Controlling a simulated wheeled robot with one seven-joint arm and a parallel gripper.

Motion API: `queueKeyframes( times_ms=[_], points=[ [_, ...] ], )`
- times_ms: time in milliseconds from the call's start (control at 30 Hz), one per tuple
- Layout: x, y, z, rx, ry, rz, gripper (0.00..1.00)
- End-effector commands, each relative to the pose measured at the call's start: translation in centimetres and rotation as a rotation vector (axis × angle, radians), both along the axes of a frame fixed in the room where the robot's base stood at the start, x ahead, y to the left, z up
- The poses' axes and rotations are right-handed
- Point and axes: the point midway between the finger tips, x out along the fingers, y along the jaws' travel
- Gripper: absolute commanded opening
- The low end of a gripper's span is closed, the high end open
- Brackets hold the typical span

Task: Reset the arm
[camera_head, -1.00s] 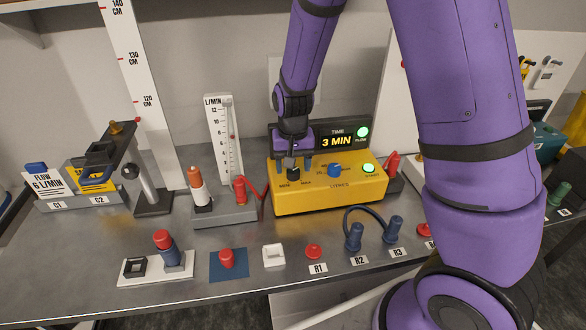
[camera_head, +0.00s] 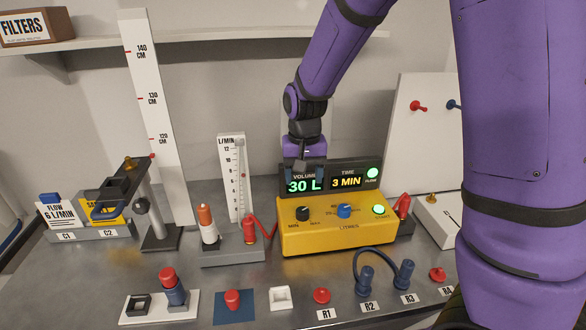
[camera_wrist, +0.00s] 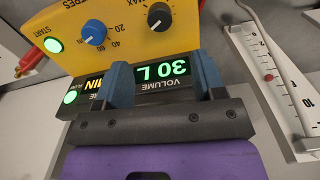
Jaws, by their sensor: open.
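My purple arm reaches down from the top right in the head view. My gripper (camera_head: 304,176) hovers above and behind the yellow pump box (camera_head: 335,238), in front of its display. In the wrist view my gripper (camera_wrist: 163,76) is open, with two blue fingers apart and nothing between them but the display behind. The display (camera_head: 328,181) reads volume 30 L and time 3 MIN. The black dial (camera_head: 303,213), the blue dial (camera_head: 344,211) and the lit green start button (camera_head: 380,210) are clear of the fingers.
A flow meter (camera_head: 232,175) and a tall height scale (camera_head: 152,120) stand left of the box. Stoppers and a dark-blue hose (camera_head: 367,262) sit along the bench front. A filters box (camera_head: 35,25) is on the shelf. Open space lies above the bench's left half.

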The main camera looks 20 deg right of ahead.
Motion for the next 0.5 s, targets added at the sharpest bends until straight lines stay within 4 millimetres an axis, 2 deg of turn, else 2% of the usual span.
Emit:
queueKeyframes(
  times_ms=[167, 267, 500],
  points=[
    [-0.1, 0.0, 0.1, 0.002, -0.002, 0.001, 0.63],
    [-0.5, -0.3, 1.0, 0.01, -0.012, 0.006, 0.63],
    [-3.0, -1.6, 5.5, 0.049, -0.073, 0.042, 0.63]
  ],
)
